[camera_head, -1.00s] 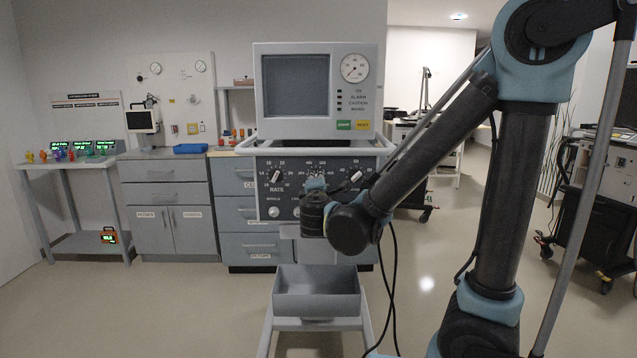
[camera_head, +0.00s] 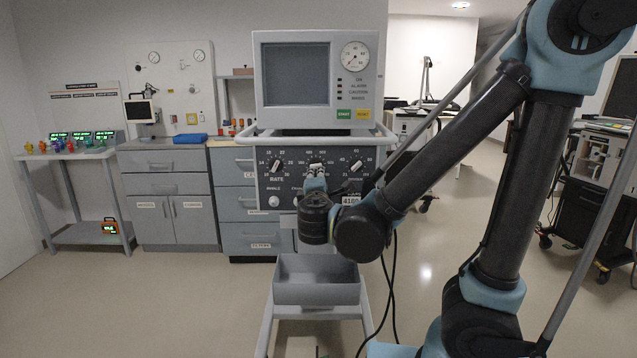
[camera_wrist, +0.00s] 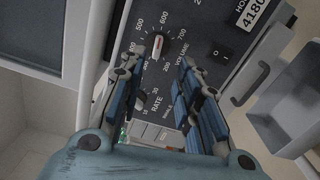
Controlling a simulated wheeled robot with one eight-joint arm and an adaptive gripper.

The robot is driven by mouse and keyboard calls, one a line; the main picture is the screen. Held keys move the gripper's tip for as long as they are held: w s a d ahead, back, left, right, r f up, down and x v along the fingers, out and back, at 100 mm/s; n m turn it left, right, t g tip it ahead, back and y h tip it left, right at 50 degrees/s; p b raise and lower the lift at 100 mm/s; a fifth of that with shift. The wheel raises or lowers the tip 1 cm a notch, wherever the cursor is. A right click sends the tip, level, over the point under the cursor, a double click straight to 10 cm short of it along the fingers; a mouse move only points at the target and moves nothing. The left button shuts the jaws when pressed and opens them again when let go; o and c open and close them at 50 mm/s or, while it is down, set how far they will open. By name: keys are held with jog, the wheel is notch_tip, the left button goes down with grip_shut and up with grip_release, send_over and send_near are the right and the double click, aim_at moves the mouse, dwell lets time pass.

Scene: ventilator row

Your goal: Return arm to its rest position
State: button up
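The grey ventilator (camera_head: 318,90) stands ahead, with a dark screen, a round gauge and a lower black panel of knobs (camera_head: 275,165). My gripper (camera_head: 316,176) is in front of the panel, just below the middle knob. In the wrist view, my gripper (camera_wrist: 162,62) has its two blue fingers apart with nothing held between them. My arm reaches in from the right in the head view.
A grey tray (camera_head: 316,281) is on the ventilator's stand below my gripper. Drawers and cabinets (camera_head: 168,200) line the back wall, with a side table (camera_head: 70,155) at the left. Dark carts (camera_head: 578,225) stand at the right. Open floor lies at the left front.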

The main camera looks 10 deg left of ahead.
jog(key=w+d+f+m+g+h, duration=0.2)
jog(key=d+f+m+h, duration=0.1)
jog(key=d, duration=0.6)
jog(key=w+d+f+m+g+h, duration=0.2)
jog(key=d+f+m+g, duration=0.15)
jog(key=d, duration=0.55)
jog(key=w+d+f+m+g+h, duration=0.1)
jog(key=d+f+m+g+h, duration=0.15)
jog(key=d, duration=0.65)
jog(key=s+d+f+m+g+y, duration=0.2)
jog(key=s+d+f+m, duration=0.3)
jog(key=s, duration=0.3)
jog(key=s+d+f+m+g+y, duration=0.2)
jog(key=s+d+f+m+g, duration=0.3)
jog(key=s+m, duration=0.2)
jog(key=shift+s+d+f+m, duration=0.2)
jog(key=shift+s+f+m, duration=0.2)
jog(key=shift+s, duration=0.7)
jog(key=shift+w+f, duration=0.2)
jog(key=shift+w, duration=0.2)
